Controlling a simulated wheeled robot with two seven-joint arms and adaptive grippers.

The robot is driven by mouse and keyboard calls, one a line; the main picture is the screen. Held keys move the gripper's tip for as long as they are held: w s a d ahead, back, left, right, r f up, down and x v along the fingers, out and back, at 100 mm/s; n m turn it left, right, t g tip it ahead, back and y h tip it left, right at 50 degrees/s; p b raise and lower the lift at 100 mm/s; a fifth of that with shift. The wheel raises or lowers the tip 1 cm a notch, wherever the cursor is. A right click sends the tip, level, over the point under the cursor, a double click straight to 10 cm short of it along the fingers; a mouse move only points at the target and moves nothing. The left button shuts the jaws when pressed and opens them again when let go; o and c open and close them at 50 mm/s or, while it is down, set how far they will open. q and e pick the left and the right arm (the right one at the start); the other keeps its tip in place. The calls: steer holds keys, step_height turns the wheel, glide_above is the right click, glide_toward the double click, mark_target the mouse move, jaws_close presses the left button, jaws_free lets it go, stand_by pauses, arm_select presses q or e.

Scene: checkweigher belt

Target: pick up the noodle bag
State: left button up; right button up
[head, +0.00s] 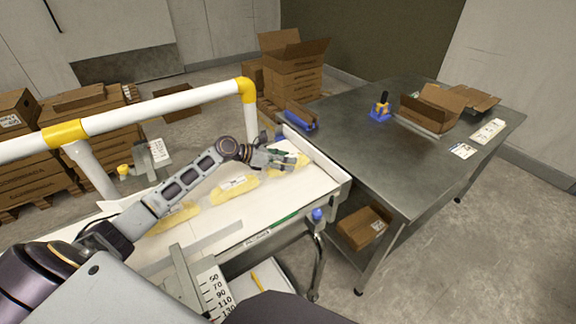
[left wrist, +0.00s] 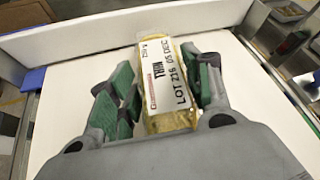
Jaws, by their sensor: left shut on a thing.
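The noodle bag (head: 291,165) is a yellow, see-through pack at the far end of the white belt (head: 316,184). In the left wrist view the noodle bag (left wrist: 172,82) shows a white label reading "THIN" and "LOT 216". My left gripper (head: 278,160) is over this bag, with its green-padded fingers (left wrist: 163,88) on either side of it. It is shut on the bag; its fingers hide part of the bag in the head view. Whether the bag touches the belt is hard to tell. My right gripper is out of view.
More yellow bags lie nearer on the belt, one in the middle (head: 235,189) and one further left (head: 172,218). A raised white wall (head: 314,155) closes the belt's far end. A steel table (head: 392,150) with an open carton (head: 432,108) stands to the right.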

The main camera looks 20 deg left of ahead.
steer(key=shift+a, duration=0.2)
arm_select(q)
steer(key=shift+r, duration=0.45)
step_height(320, 180, up, 17)
steer(key=p, duration=0.2)
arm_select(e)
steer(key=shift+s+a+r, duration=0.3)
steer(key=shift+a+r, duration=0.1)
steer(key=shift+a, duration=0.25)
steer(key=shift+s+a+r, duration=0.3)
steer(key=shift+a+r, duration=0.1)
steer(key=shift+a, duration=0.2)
arm_select(q)
step_height(320, 180, down, 6)
steer(key=s+m+g+b, duration=0.1)
steer(key=m, duration=0.1)
steer(key=shift+h, duration=0.3)
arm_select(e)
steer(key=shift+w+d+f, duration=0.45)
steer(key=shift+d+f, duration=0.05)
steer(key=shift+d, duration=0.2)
